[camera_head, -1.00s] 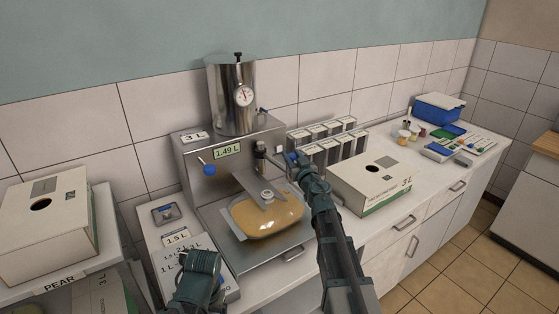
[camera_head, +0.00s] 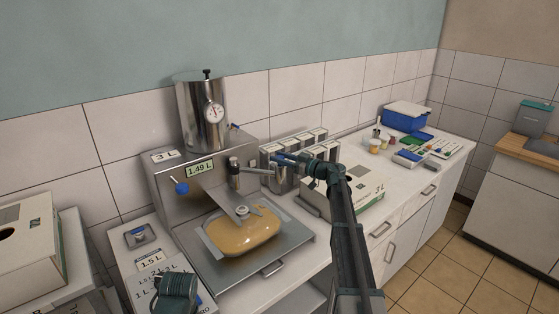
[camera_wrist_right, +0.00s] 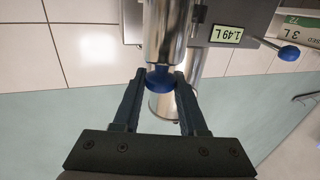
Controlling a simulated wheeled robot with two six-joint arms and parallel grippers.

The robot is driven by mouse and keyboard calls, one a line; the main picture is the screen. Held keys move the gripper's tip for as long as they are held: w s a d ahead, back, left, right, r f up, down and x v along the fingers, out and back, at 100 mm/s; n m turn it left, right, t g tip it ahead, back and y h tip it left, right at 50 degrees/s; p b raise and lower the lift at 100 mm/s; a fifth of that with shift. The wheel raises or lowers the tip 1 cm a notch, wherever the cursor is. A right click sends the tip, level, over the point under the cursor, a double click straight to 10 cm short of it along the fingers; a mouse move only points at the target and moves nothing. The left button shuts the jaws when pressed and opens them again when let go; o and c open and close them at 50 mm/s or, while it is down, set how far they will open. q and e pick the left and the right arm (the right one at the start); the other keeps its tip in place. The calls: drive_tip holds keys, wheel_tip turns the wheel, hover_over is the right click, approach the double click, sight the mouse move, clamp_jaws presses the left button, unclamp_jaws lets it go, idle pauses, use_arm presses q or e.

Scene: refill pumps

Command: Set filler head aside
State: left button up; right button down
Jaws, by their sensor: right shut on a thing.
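The filler head (camera_head: 282,179) is a shiny metal cylinder with a blue knob on top. It hangs at the end of a swing arm (camera_head: 252,171) on the steel filling machine (camera_head: 165,178), right of the bag's spout. My right gripper (camera_head: 286,158) is shut on the blue knob. The right wrist view shows both fingers on either side of the knob (camera_wrist_right: 159,78), with the metal cylinder beyond. A bag (camera_head: 245,233) of amber liquid lies on the tray under the machine, its spout (camera_head: 242,211) in a bracket. Only part of my left arm shows, without its fingers.
Several narrow steel-faced containers (camera_head: 308,140) stand behind the filler head. An open-holed carton (camera_head: 368,190) stands to the right, partly behind my right arm. A blue bin (camera_head: 405,121) stands farther right.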

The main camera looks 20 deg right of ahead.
drive_tip(key=shift+w+d+r, duration=0.1)
drive_tip(key=shift+w+d, duration=0.05)
drive_tip(key=shift+c, duration=2.3)
unclamp_jaws()
drive_tip(key=shift+w, duration=0.1)
drive_tip(key=v, duration=1.4)
drive_tip(key=shift+a, duration=0.2)
